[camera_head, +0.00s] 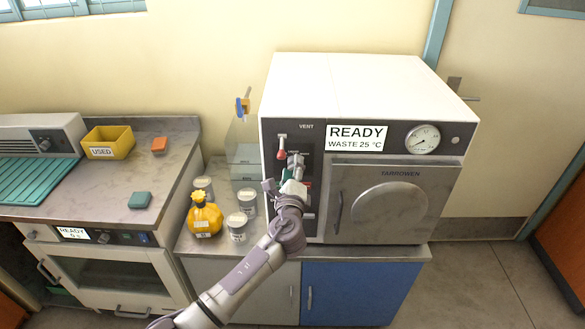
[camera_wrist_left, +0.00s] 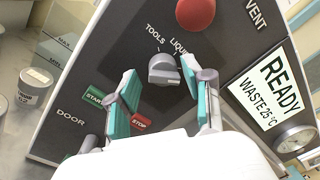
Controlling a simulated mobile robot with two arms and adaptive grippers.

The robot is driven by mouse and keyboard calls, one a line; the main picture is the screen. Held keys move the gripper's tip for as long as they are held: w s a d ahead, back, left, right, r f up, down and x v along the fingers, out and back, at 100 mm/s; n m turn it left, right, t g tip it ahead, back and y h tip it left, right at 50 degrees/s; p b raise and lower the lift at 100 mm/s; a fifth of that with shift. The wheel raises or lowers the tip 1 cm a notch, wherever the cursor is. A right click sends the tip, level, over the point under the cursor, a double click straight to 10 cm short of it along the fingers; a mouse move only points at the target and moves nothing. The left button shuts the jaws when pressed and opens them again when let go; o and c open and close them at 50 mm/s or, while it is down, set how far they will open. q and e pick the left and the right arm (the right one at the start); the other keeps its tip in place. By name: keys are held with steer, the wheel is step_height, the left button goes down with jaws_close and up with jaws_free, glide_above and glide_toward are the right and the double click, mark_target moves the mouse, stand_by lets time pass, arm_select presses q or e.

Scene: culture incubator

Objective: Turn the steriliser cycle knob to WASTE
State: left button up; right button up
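The steriliser (camera_head: 370,80) is a white box with a dark front panel, and its display (camera_head: 356,139) reads READY, WASTE 25 °C. The grey cycle knob (camera_wrist_left: 163,69) shows in the left wrist view, with the labels TOOLS and LIQUID above it. Any label further right is hidden behind a finger. My left gripper (camera_wrist_left: 159,78) is open, with one teal-padded finger on each side of the knob; I cannot tell if either touches it. In the head view my left gripper (camera_head: 292,172) is in front of the panel and mostly covers the knob. My right gripper is not in view.
A red VENT handle (camera_wrist_left: 196,14) is above the knob; green START (camera_wrist_left: 94,96) and red STOP (camera_wrist_left: 141,122) buttons are below. Jars (camera_head: 247,201) and a yellow bottle (camera_head: 204,217) stand left of the steriliser. Its door (camera_head: 392,196) is shut.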

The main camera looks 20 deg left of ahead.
arm_select(q)
steer(key=shift+s+r, duration=0.1)
steer(key=shift+r, duration=0.05)
steer(key=v, duration=1.1)
steer(key=shift+s, duration=0.4)
steer(key=shift+d, duration=0.1)
steer(key=s+a+f+n+g+h+b, duration=0.1)
steer(key=s+f+n+g, duration=0.2)
steer(key=f, duration=1)
steer(key=s+a+f+n+g+h, duration=0.1)
steer(key=s+f+g, duration=0.25)
steer(key=f, duration=0.85)
steer(key=s+a+f+n+g+h+b, duration=0.15)
steer(key=s+f, duration=0.25)
steer(key=f, duration=0.9)
steer(key=s+a+f+n+g, duration=0.1)
steer(key=s+f+n+g, duration=0.55)
steer(key=s+f, duration=1.15)
steer(key=s+a+f+n+g, duration=0.1)
steer(key=s+f+n, duration=0.1)
steer(key=s, duration=0.8)
steer(key=s+a+f+n+g+h+b, duration=0.1)
steer(key=s+n, duration=0.3)
steer(key=s, duration=0.6)
steer(key=shift+f+n, duration=0.3)
steer(key=shift+f, duration=0.55)
steer(key=shift+s, duration=0.1)
